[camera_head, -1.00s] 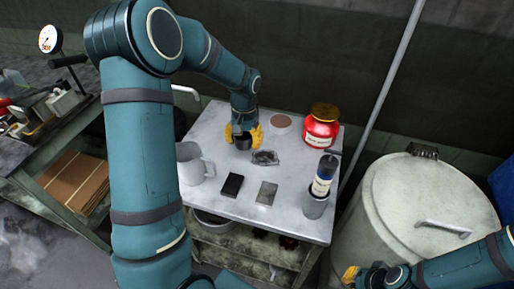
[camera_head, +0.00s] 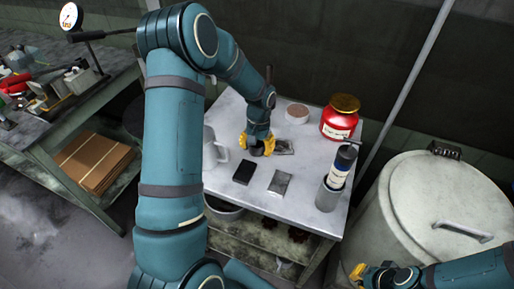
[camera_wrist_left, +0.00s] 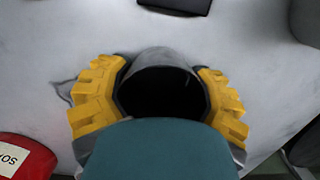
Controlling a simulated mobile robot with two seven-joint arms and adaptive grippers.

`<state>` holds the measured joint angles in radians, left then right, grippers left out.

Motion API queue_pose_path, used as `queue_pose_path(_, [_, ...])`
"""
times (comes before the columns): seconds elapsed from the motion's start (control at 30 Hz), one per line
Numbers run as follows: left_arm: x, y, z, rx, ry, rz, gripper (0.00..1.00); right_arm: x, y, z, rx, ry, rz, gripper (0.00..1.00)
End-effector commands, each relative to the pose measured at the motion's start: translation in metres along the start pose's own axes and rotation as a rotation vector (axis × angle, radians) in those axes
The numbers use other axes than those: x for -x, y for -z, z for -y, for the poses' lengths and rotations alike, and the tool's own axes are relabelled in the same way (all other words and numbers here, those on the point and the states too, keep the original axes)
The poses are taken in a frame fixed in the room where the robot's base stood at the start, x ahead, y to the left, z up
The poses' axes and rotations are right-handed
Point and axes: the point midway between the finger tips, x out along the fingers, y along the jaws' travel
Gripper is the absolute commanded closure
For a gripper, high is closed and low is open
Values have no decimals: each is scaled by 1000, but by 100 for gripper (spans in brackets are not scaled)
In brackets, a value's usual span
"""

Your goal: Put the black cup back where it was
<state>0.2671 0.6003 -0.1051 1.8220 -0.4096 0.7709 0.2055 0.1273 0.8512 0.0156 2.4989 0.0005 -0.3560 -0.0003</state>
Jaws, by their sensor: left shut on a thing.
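My left gripper (camera_head: 257,145) is over the left middle part of the small metal table (camera_head: 316,225). Its yellow fingers are shut on the black cup (camera_head: 257,152), which is mostly hidden by the gripper in the head view. In the left wrist view, the cup's dark mouth (camera_wrist_left: 165,90) shows between the two yellow finger pads (camera_wrist_left: 160,95). I cannot tell whether its base touches the table. My right gripper (camera_head: 357,272) is low at the right, away from the table, and its jaw state is unclear.
A grey mug (camera_head: 211,150) stands left of the gripper. A crumpled grey piece (camera_head: 286,147) lies close on its right.

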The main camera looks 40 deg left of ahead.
Motion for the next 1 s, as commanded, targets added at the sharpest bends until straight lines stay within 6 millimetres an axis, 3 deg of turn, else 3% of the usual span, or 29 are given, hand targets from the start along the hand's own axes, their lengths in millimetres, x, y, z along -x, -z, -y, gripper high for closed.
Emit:
queue_pose_path(0.23, [-3, 0, 0, 0, 0, 0, 80, -2, 0, -1, 0, 0, -1, 100])
queue_pose_path(0.27, [-3, 0, 0, 0, 0, 0, 30, -2, 0, -1, 0, 0, -1, 100])
queue_pose_path(0.33, [-2, 0, 0, 0, 0, 0, 6, -1, 0, 0, 0, 0, -1, 100])
queue_pose_path(0.37, [-2, 0, 0, 0, 0, 0, 0, -1, 0, 0, 0, 0, -1, 100])
queue_pose_path(0.77, [5, 0, 0, 0, 0, -2, 0, 2, 0, 1, 0, 0, 0, 100])
queue_pose_path(1.0, [48, 1, 0, 0, 0, -6, 0, 13, -1, 5, -1, 0, 6, 100])
